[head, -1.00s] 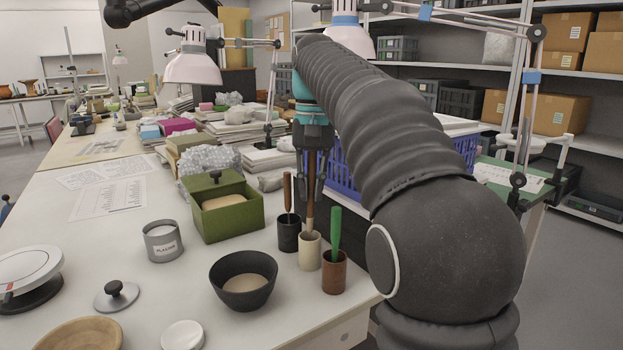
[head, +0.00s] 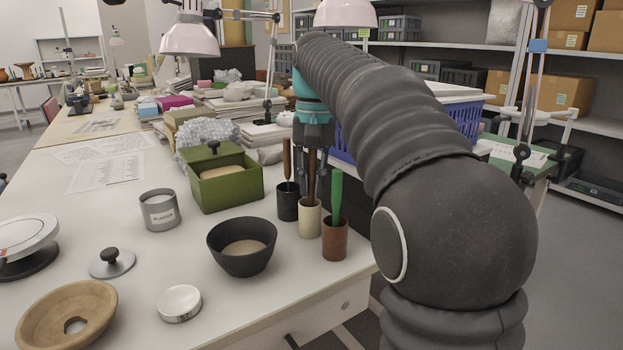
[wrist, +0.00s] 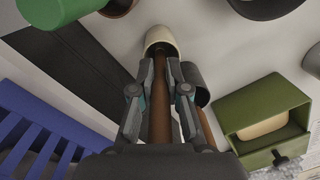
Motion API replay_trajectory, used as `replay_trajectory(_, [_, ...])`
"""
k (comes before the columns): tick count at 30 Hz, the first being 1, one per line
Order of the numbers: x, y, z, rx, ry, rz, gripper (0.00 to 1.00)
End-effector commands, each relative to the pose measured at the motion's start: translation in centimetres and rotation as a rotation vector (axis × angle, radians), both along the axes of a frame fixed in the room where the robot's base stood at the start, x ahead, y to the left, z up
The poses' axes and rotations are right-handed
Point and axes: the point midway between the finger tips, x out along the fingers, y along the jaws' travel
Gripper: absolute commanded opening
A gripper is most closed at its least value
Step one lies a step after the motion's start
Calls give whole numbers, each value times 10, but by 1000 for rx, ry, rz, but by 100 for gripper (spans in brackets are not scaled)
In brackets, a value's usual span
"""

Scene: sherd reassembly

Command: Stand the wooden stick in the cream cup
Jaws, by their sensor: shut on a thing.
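The wooden stick (head: 311,182) is upright between the fingers of my gripper (head: 313,172), which is shut on it. The cream cup (head: 309,219) stands on the table directly below. In the head view the stick runs down to the cup's mouth, and its lower end is hidden behind the near rim. The wrist view shows the stick (wrist: 160,122) between the fingertips (wrist: 160,72), lined up with the cream cup (wrist: 160,37). I cannot tell how deep it sits or whether it touches the bottom.
Close beside the cream cup stand a black cup (head: 288,206) with a brown-handled tool and a brown cup (head: 335,243) with a green-handled one. A dark bowl (head: 242,260), green box (head: 230,193) and plaster tin (head: 159,212) are to the left. A blue crate (head: 468,127) is behind my arm.

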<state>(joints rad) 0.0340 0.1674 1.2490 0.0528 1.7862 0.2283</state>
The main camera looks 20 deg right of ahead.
Motion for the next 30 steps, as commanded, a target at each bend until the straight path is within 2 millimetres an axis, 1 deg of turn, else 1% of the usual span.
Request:
replay_trajectory(12, [0,0,-3,0,0,0,0])
replay_trajectory(13, [0,0,-3,0,0,0,17])
replay_trajectory(14, [0,0,-3,0,0,0,24])
replay_trajectory(15, [0,0,-3,0,0,0,34])
replay_trajectory(16, [0,0,-3,0,0,0,42])
replay_trajectory(17, [0,0,-3,0,0,0,44])
replay_trajectory(26, [0,0,-2,0,0,0,44])
replay_trajectory(30, [0,0,9,0,0,0,44])
